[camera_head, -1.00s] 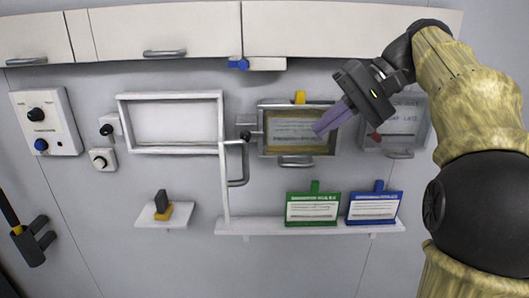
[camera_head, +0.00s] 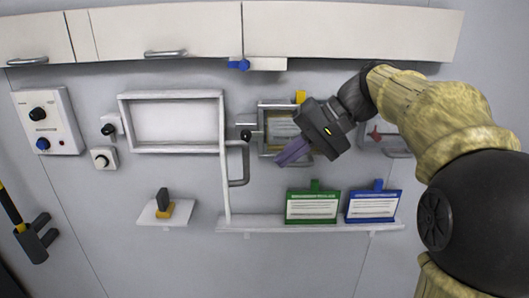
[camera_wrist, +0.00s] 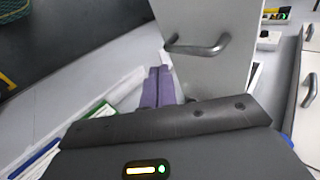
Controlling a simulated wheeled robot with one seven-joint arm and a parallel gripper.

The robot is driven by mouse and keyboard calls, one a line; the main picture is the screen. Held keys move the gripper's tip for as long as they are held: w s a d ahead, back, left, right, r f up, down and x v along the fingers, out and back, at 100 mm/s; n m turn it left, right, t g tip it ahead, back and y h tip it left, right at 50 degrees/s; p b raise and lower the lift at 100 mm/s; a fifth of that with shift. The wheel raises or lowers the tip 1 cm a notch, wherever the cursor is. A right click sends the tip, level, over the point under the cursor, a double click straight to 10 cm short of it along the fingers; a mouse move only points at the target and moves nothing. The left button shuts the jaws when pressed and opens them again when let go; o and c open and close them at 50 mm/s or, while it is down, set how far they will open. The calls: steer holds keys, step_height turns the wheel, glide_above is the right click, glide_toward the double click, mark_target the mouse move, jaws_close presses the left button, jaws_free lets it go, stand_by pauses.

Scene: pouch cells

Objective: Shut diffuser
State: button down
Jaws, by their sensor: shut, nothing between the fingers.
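A white hinged panel (camera_head: 226,185), which looks like the diffuser, stands open and nearly edge-on at the right side of a white wall frame (camera_head: 172,122). Its grey bar handle (camera_head: 240,165) faces right. In the wrist view the panel (camera_wrist: 207,20) fills the upper middle, with its handle (camera_wrist: 200,46) across it. My gripper (camera_head: 279,163) is shut and empty, to the right of the handle in the head view. Its purple fingers (camera_wrist: 158,72) end beside and below the handle's left end in the wrist view. I cannot tell whether they touch the panel.
A grey-framed box (camera_head: 262,135) with a label is partly hidden behind my gripper. A green card (camera_head: 312,206) and a blue card (camera_head: 374,206) stand on a white shelf (camera_head: 270,226) below. Cabinets (camera_head: 350,30) run above.

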steer(key=a, duration=0.1)
steer(key=a+p, duration=0.1)
steer(key=a, duration=0.1)
steer(key=a+p, duration=0.1)
steer(key=shift+w+a+f, duration=0.25)
steer(key=shift+a+f, duration=0.1)
steer(key=shift+d, duration=0.1)
steer(key=shift+s, duration=0.2)
